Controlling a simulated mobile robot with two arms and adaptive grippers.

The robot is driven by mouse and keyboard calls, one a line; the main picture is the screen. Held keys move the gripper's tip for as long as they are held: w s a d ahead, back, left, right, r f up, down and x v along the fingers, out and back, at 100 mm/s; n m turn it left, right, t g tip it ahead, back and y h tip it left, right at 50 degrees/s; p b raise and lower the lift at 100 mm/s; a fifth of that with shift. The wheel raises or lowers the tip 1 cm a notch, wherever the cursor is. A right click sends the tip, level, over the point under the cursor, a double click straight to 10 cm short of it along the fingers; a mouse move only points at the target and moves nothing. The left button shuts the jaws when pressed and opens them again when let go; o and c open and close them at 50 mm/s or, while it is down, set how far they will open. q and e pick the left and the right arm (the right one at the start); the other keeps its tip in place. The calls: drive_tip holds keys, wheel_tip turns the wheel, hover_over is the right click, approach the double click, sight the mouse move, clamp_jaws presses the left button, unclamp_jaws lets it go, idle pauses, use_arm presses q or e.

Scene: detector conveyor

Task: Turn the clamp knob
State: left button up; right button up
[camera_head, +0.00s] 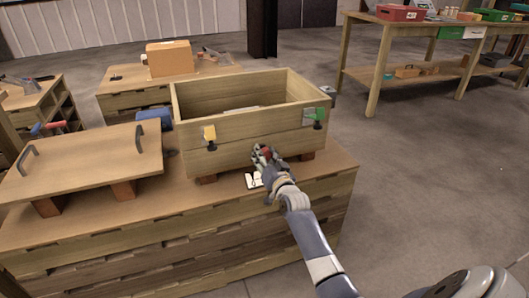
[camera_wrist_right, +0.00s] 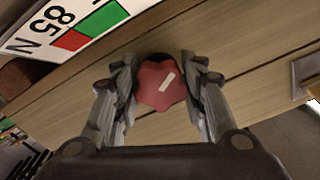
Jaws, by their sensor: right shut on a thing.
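The clamp knob (camera_wrist_right: 160,84) is red and lobed, with a pale stripe on its face. In the right wrist view it sits between the two fingers of my right gripper (camera_wrist_right: 160,88), which is shut on it. In the head view the knob (camera_head: 266,153) is a small red spot at the front of the wooden crate (camera_head: 235,153), partly covered by my right gripper (camera_head: 264,158). A white display plate (camera_wrist_right: 70,25) with green and red fields and "85 N" is beside the knob. My left gripper is not in view.
A wooden lid (camera_head: 85,160) with two handles lies at left. Open floor (camera_head: 420,190) is at right.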

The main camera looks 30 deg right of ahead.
drive_tip(key=shift+r+m+p, duration=0.1)
drive_tip(key=shift+m+p, duration=0.6)
drive_tip(key=shift+m, duration=1.2)
drive_tip(key=o, duration=1.1)
drive_tip(key=shift+s+a, duration=0.2)
drive_tip(key=shift+s, duration=0.35)
drive_tip(key=v, duration=1.1)
